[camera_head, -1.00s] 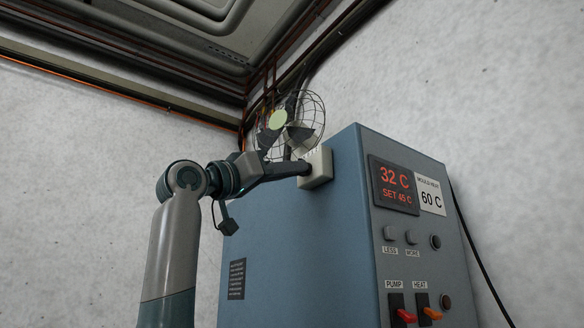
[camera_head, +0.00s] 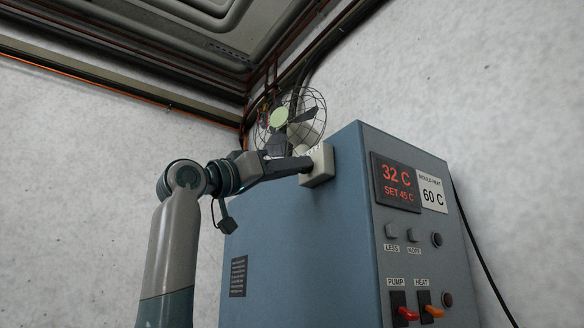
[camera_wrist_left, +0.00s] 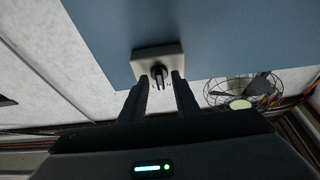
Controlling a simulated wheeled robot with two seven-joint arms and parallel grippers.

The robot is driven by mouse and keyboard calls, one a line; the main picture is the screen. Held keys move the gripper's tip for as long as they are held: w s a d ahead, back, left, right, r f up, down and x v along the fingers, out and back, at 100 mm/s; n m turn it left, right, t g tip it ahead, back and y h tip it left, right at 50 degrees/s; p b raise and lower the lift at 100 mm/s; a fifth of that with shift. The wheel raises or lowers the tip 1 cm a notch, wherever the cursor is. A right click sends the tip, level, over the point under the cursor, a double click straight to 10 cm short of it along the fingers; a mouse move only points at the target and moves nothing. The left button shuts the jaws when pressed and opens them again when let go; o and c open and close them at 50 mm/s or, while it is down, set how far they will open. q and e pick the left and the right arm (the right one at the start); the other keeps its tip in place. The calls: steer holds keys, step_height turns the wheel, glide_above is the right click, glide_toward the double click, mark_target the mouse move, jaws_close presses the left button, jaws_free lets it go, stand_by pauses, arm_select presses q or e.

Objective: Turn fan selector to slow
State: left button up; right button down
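The fan selector is a pale square box (camera_head: 319,167) on the left side of the blue cabinet, near its top. In the left wrist view its dark knob (camera_wrist_left: 159,72) sits on the plate (camera_wrist_left: 146,57), its bar pointing down the picture towards small marks too tiny to read. My left gripper (camera_head: 306,164) reaches the box from the left. In the wrist view the left gripper (camera_wrist_left: 160,82) is open, a finger on each side of the knob with gaps visible. Contact cannot be told. A caged fan (camera_head: 288,120) stands behind the box. My right gripper is not in view.
The blue cabinet (camera_head: 290,240) carries a red display (camera_head: 397,183), a 60 C label (camera_head: 432,194), buttons and pump and heat switches on its front. A black cable runs down the wall at right.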

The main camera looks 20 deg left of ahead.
arm_select(q)
steer(key=shift+s+f, duration=0.1)
steer(key=b+v, duration=0.9)
steer(key=v, duration=0.8)
steer(key=shift+b, duration=0.4)
steer(key=shift+a+f, duration=0.1)
